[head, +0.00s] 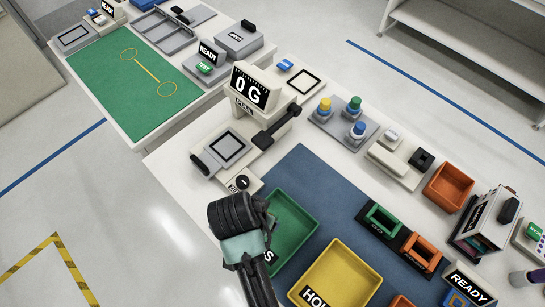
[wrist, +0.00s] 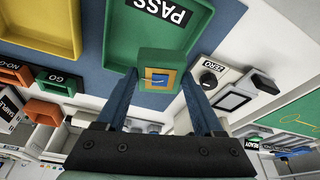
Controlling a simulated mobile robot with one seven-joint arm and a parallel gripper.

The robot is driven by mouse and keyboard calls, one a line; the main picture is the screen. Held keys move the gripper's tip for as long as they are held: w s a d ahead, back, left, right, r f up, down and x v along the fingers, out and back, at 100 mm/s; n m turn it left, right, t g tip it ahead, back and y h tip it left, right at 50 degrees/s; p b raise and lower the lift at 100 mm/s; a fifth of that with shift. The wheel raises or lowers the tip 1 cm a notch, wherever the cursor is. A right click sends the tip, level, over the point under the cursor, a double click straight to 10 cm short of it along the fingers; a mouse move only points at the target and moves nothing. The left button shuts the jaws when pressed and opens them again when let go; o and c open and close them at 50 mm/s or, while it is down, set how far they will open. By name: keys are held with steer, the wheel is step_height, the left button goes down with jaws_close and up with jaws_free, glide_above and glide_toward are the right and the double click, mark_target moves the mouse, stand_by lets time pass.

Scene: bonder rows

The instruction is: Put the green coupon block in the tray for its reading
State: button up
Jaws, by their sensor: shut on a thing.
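The green coupon block (wrist: 146,62), with a yellow-and-blue square on its face, is between the two blue fingers of my gripper (wrist: 160,80) in the wrist view. My gripper is shut on it. Behind the block in that view is the green tray (wrist: 128,28) marked PASS. In the head view my wrist is over the left edge of the green tray (head: 298,222) and hides part of it; I cannot make out the block there. The yellow tray (head: 350,262), marked HOLD, is to its right. The tester display (head: 252,88) reads 0 G.
The tester's pad (head: 228,148) is bare. Small green (head: 382,218) and orange (head: 421,250) holders stand right of the trays. A block stand with colored knobs (head: 342,125) is behind. An orange bin (head: 448,187) and a READY sign (head: 468,285) are at the right.

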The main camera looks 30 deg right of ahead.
mark_target(273, 233)
steer(key=d+m, duration=0.1)
steer(key=s+m, duration=0.1)
steer(key=shift+d+r+m+g, duration=0.15)
steer(key=shift+d+m+g, duration=0.15)
steer(key=shift+d+m, duration=0.1)
steer(key=shift+s+d+f, duration=0.1)
steer(key=shift+d+f, duration=0.1)
steer(key=shift+f, duration=0.05)
steer(key=shift+m, duration=0.3)
step_height(273, 233, down, 10)
steer(key=shift+r+p, duration=0.25)
steer(key=shift+p, duration=0.35)
steer(key=shift+f, duration=0.1)
steer(key=o, duration=1.5)
steer(key=shift+o, duration=0.2)
